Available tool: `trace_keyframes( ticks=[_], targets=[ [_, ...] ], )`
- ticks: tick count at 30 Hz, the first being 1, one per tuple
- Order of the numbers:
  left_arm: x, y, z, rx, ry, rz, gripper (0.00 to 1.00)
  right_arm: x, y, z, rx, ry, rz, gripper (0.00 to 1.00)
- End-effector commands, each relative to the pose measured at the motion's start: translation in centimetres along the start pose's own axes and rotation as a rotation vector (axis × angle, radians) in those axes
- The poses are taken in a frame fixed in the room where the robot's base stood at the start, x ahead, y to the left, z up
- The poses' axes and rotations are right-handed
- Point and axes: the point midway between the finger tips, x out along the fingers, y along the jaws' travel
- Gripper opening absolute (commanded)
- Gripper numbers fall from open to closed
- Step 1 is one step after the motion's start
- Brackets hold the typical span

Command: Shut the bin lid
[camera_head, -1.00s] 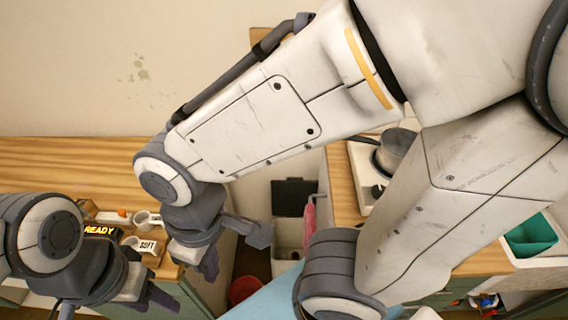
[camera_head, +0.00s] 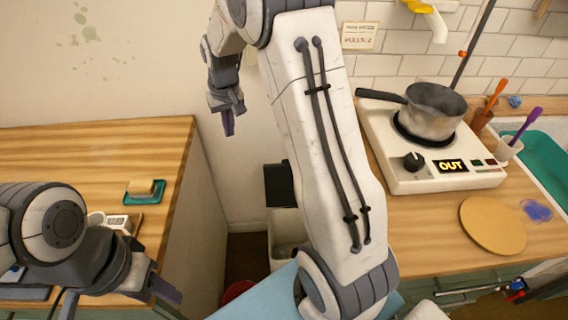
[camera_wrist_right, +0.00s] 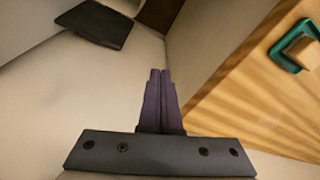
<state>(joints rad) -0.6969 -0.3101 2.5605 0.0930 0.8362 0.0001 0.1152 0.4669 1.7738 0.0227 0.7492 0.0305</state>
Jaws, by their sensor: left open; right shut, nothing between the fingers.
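The white bin (camera_head: 284,232) stands on the floor in the gap between the two counters. Its black lid (camera_head: 279,185) stands raised at the back of the bin, so the bin is open; my right arm hides its right side. The lid (camera_wrist_right: 95,22) also shows at the upper left of the right wrist view. My right gripper (camera_head: 228,122) is above and left of the lid in the head view, apart from it, fingers shut and empty (camera_wrist_right: 160,80). My left gripper (camera_head: 165,290) is open over the left counter's front edge, with nothing visible in it.
The left counter (camera_head: 95,150) holds a green dish (camera_head: 150,196) with a sponge and a white cup. The right counter (camera_head: 420,215) holds a hotplate (camera_head: 440,180) with a pot, and a round board (camera_head: 492,225). A red round thing (camera_head: 236,291) is low in the gap.

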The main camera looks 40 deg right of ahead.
Motion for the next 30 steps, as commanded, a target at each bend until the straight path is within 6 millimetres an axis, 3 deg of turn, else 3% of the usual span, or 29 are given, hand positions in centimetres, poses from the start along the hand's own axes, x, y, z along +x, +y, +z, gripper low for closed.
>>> trace_keyframes(
  ticks=[1, 3, 6, 10, 15, 30],
  targets=[
    [3.7, -0.3, 0.2, 0.000, 0.000, 0.000, 0.50, 5.6, 4.5, -1.4, 0.087, 0.005, 0.018, 0.00],
    [5.5, -0.4, 0.3, 0.000, 0.000, 0.000, 0.50, 9.4, 9.6, -2.9, 0.176, 0.017, 0.038, 0.00],
    [7.5, -0.5, 0.4, 0.001, 0.000, 0.000, 0.50, 13.6, 15.7, -3.8, 0.275, 0.033, 0.062, 0.00],
    [8.8, -0.6, 0.4, 0.001, 0.001, 0.000, 0.50, 16.7, 20.8, -3.9, 0.354, 0.046, 0.082, 0.00],
    [9.0, -0.7, 0.4, 0.001, 0.001, 0.000, 0.50, 18.3, 22.8, -3.8, 0.383, 0.049, 0.090, 0.00],
    [9.0, -0.7, 0.5, 0.001, 0.001, 0.000, 0.50, 26.2, 23.4, -4.1, 0.381, 0.048, 0.089, 0.00]
  ],
)
